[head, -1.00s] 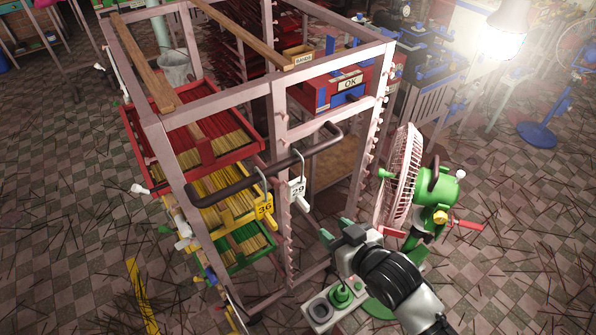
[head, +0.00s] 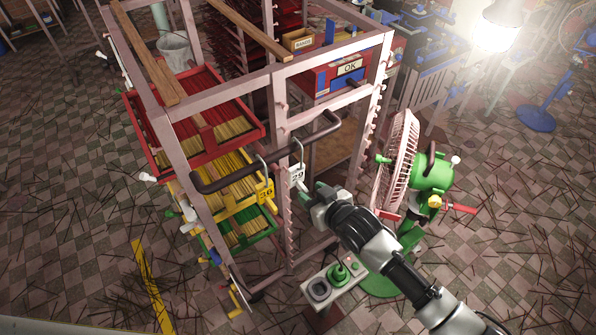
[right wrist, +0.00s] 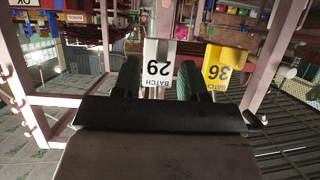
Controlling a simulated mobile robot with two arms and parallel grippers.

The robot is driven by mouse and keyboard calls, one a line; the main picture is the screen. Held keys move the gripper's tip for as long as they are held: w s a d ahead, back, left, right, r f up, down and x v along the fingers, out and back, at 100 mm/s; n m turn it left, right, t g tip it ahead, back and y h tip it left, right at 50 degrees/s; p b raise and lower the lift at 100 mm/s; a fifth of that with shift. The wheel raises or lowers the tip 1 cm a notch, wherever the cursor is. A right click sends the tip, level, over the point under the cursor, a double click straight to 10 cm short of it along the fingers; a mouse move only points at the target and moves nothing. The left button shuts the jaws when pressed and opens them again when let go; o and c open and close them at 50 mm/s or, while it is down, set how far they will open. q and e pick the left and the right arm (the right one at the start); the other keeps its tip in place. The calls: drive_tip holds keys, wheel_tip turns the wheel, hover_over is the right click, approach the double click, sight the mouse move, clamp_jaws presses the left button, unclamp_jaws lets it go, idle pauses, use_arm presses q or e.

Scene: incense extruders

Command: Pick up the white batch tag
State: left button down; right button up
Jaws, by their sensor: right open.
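The white batch tag (head: 296,176), marked 29, hangs by a wire hook from the dark handle bar (head: 318,138) of the pink rack. In the right wrist view the tag (right wrist: 158,70) appears upside down, between my two green fingertips. My right gripper (head: 312,194) is open, its fingertips close to the tag's lower part; I cannot tell whether they touch it. A yellow batch tag (head: 266,193), marked 36, hangs to the left on the same bar. It shows just right of the fingers in the right wrist view (right wrist: 223,68). My left gripper is out of view.
The pink rack (head: 278,105) holds red, yellow and green trays of incense sticks. A green fan (head: 432,172) stands right of it, close to my right arm. A pale control box (head: 332,282) with a green button sits below. Sticks litter the tiled floor.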

sight(305, 189)
drive_tip(key=shift+x, duration=1.75)
drive_tip(key=shift+r, duration=0.1)
drive_tip(key=shift+c, duration=0.3)
clamp_jaws()
